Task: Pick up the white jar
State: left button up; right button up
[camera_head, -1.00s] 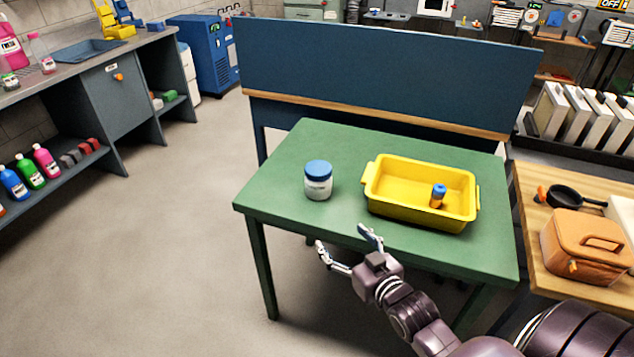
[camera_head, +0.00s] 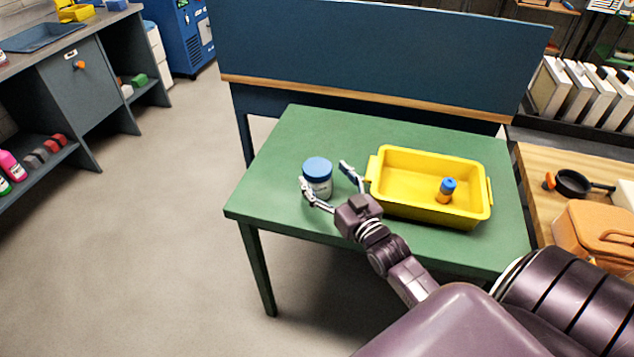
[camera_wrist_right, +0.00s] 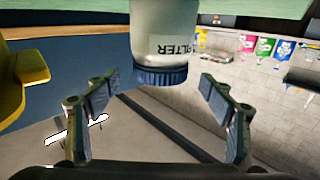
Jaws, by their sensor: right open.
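The white jar (camera_head: 319,188) with a blue lid stands upright on the green table (camera_head: 300,135), left of the yellow bin. My right gripper (camera_head: 325,177) is open at the jar's near side, one finger on the jar's left and the other to its right. In the right wrist view the jar (camera_wrist_right: 163,35) appears upside down, with a label reading in part "LTER". There it sits between and ahead of the open fingers of my gripper (camera_wrist_right: 158,88), with visible gaps on both sides. My left gripper is not in view.
The yellow bin (camera_head: 400,208) stands close right of the gripper and holds a small orange bottle with a blue cap (camera_head: 446,190). A blue panel (camera_head: 380,50) rises behind the table. The table's left part is clear. A wooden table with a pan (camera_head: 573,183) is at right.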

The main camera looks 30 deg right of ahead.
aim_at(317, 166)
jog(key=w, duration=0.3)
jog(key=shift+d, duration=0.1)
jog(key=shift+w, duration=0.5)
jog(key=c, duration=1.7)
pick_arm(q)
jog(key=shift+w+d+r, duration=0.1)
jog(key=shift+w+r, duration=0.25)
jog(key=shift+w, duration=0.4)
pick_arm(e)
jog(key=shift+c, duration=0.4)
jog(key=shift+r, duration=0.15)
